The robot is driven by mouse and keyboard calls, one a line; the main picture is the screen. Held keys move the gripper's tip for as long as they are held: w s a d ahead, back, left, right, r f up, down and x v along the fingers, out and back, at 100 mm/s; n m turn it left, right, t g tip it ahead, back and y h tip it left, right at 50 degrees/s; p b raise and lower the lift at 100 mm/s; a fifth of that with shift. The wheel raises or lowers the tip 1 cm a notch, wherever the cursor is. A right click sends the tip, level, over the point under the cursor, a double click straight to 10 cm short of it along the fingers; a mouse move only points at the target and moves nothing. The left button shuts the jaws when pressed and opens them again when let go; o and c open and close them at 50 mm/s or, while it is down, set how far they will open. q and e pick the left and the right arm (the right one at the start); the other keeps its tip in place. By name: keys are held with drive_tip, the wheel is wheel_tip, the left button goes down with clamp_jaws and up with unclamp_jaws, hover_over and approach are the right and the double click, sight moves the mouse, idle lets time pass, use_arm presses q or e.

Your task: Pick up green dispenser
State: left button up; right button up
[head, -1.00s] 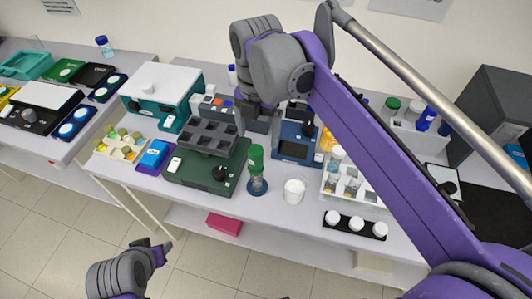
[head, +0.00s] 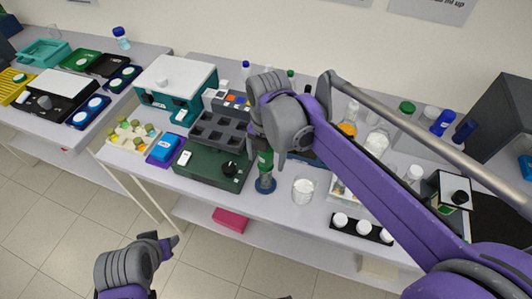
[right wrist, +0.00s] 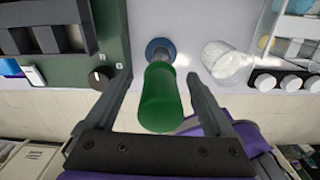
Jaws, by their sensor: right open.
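The green dispenser (head: 264,160) stands upright on a round blue base (head: 265,184) near the front of the bench, partly hidden behind my right gripper in the head view. In the right wrist view the green dispenser (right wrist: 160,98) lies between the two open fingers of my right gripper (right wrist: 163,95), with a gap on each side. Its blue base (right wrist: 160,49) shows beyond it. My left gripper (head: 168,246) is low at the bottom left, apart from the bench; its opening is not clear.
A dark green box (head: 212,165) with a black knob stands just left of the dispenser. A white beaker (head: 303,190) stands close on the right. A black rack (head: 362,228) with white-capped jars is farther right. A pink box (head: 230,219) lies on the shelf below.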

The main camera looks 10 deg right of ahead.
drive_tip(key=shift+f, duration=0.1)
drive_tip(key=shift+c, duration=0.3)
drive_tip(key=c, duration=1.3)
drive_tip(key=shift+o, duration=0.2)
wheel_tip(320, 180, up, 9)
wheel_tip(320, 180, up, 4)
drive_tip(key=shift+f+p, duration=0.2)
drive_tip(key=shift+p, duration=0.7)
drive_tip(key=shift+r+p, duration=0.45)
drive_tip(key=shift+r, duration=0.4)
use_arm(q)
drive_tip(key=w+r, duration=0.1)
drive_tip(key=r, duration=0.1)
drive_tip(key=w+r, duration=0.1)
drive_tip(key=shift+r, duration=0.4)
use_arm(e)
drive_tip(key=shift+f, duration=0.1)
